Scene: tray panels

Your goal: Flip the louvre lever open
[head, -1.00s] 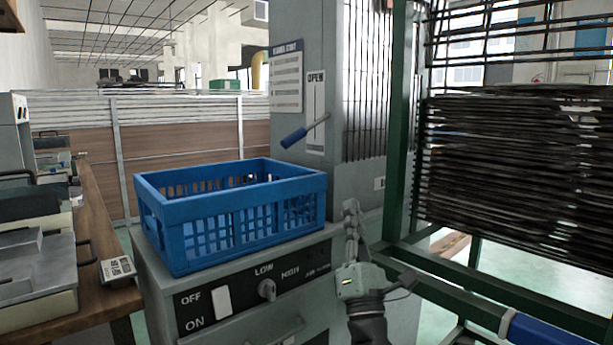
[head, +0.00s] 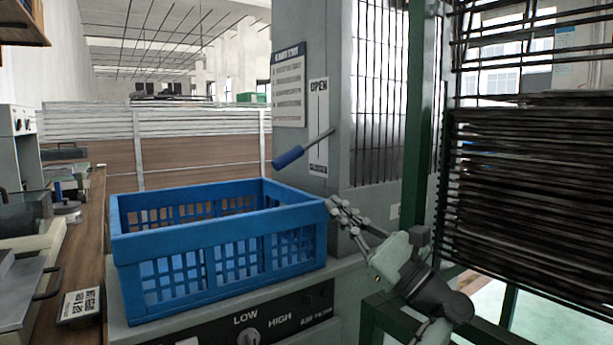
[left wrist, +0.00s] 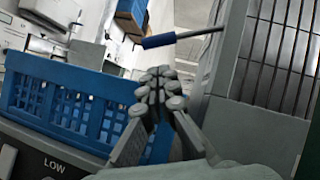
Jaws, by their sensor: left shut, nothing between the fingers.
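The louvre lever (head: 305,148) is a thin metal rod with a blue handle on the side of the grey cabinet. It slants down to the left, beside a white strip marked OPEN at its top. It also shows in the left wrist view (left wrist: 180,37), with the blue grip at its left end. My left gripper (head: 338,208) is below and a little right of the lever, by the right corner of the blue crate, apart from the lever. Its fingertips are together and empty, as the left wrist view (left wrist: 158,82) also shows. My right gripper is not in view.
A blue crate (head: 215,222) stands on the panel unit just below the lever. A green-framed rack of dark trays (head: 530,180) stands close on the right. A wooden bench (head: 85,235) runs along the left. Free air lies around the lever handle.

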